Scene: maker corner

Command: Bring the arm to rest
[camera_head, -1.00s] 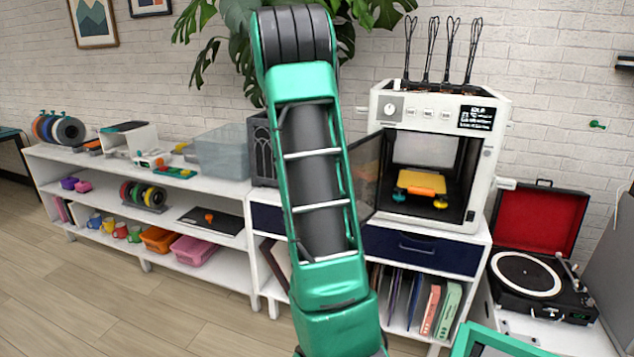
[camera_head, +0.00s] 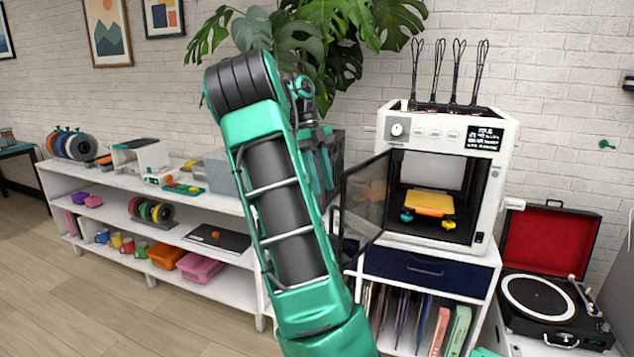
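My green and black arm rises through the middle of the view, bent at its black elbow near the plant. My gripper (camera_head: 322,185) hangs down behind the upper arm, partly hidden by it, in front of a dark crate-like box. I cannot make out its fingertips or whether it holds anything. It is left of the 3D printer's open door (camera_head: 366,205) and appears apart from it, though the depth gap is unclear.
The white 3D printer (camera_head: 495,165) stands open on a cabinet, a yellow-orange piece (camera_head: 428,203) inside. A turntable (camera_head: 545,300) is at right. A low shelf (camera_head: 110,212) with spools and bins is at left. Plant leaves (camera_head: 345,30) hang close behind my elbow. The floor at left is clear.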

